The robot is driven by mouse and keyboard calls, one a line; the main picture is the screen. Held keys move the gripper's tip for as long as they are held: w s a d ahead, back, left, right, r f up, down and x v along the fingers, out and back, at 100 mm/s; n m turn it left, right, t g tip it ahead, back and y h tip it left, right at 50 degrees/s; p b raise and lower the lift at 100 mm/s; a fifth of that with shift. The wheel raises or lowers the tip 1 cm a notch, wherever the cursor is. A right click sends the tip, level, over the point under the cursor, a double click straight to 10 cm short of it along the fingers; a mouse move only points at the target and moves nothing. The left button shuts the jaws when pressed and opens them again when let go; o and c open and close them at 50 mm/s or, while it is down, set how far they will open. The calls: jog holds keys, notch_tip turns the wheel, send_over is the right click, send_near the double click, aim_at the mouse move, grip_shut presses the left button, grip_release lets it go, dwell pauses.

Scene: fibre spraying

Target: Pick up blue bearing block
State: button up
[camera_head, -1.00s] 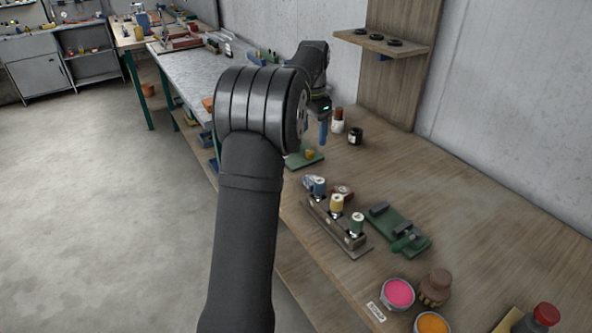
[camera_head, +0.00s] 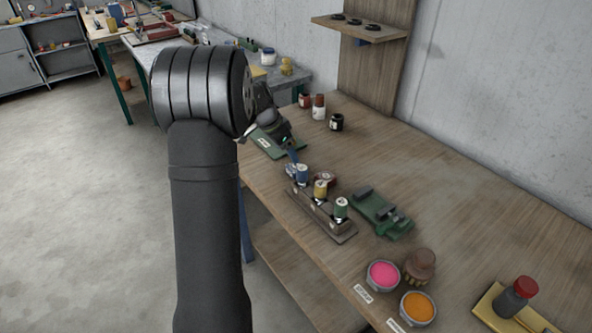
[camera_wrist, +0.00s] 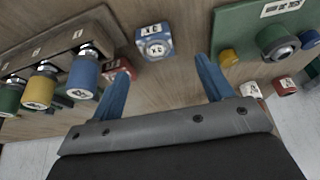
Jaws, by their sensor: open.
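The blue bearing block (camera_wrist: 155,43), a small block with white labels on it, lies on the wooden bench. It shows ahead of and between my fingertips in the wrist view. In the head view the blue block (camera_head: 290,171) is small, beside the left end of the rack, and partly hidden. My gripper (camera_wrist: 163,72) has two blue fingers, spread apart with nothing between them. In the head view my gripper (camera_head: 292,156) hangs just behind the rack, close to the block; only part of a finger shows there.
A rack (camera_head: 325,222) holds blue, yellow and green spools near the block. A red block (camera_wrist: 118,69) lies close to the left finger. A green board (camera_wrist: 225,25) lies to the right. A green fixture (camera_head: 380,212) and paint bowls (camera_head: 383,276) stand nearer the front.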

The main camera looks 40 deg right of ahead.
aim_at(294, 167)
jog(key=x, duration=0.7)
jog(key=shift+s+d+f, duration=0.2)
jog(key=shift+s, duration=0.1)
jog(key=shift+r, duration=0.1)
jog(key=c, duration=1.2)
jog(key=shift+c, duration=0.2)
jog(key=shift+r, duration=0.1)
